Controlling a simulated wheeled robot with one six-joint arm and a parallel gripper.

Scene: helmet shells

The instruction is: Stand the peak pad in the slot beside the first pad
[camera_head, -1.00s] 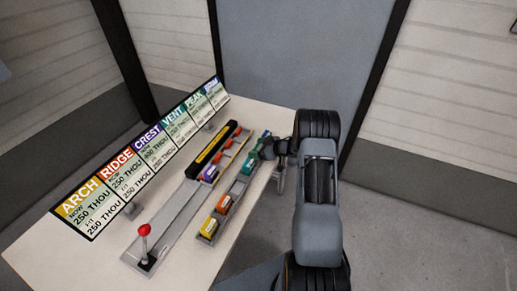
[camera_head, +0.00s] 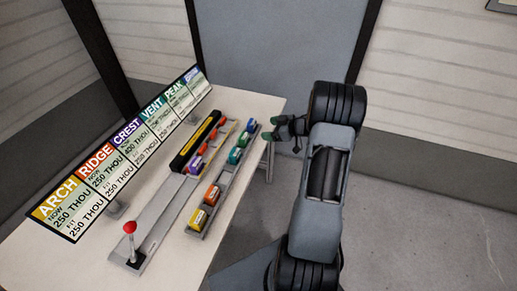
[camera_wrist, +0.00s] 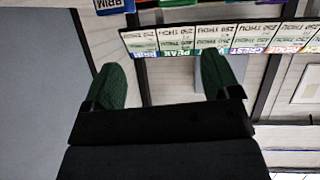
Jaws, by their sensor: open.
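The likely peak pad (camera_head: 243,140) is green and stands in the near tray (camera_head: 190,232), between a teal pad (camera_head: 235,156) and a blue pad (camera_head: 251,126). The farther rail (camera_head: 153,224) holds a purple pad (camera_head: 196,164) with orange-red pads (camera_head: 205,149) beyond it. I cannot tell which is the first pad, and the exact slot is too small to make out. My gripper (camera_head: 271,129), with green fingertips, is open and empty, to the right of the tray's far end. The wrist view shows the empty gap between its fingers (camera_wrist: 165,82).
A sign board (camera_head: 125,150) with coloured headings stands along the table's left side. A red-knobbed lever (camera_head: 130,228) is at the near end of the rail. A black-and-yellow block (camera_head: 190,148) stands on the rail. Yellow (camera_head: 197,219) and orange (camera_head: 212,194) pads sit at the tray's near end.

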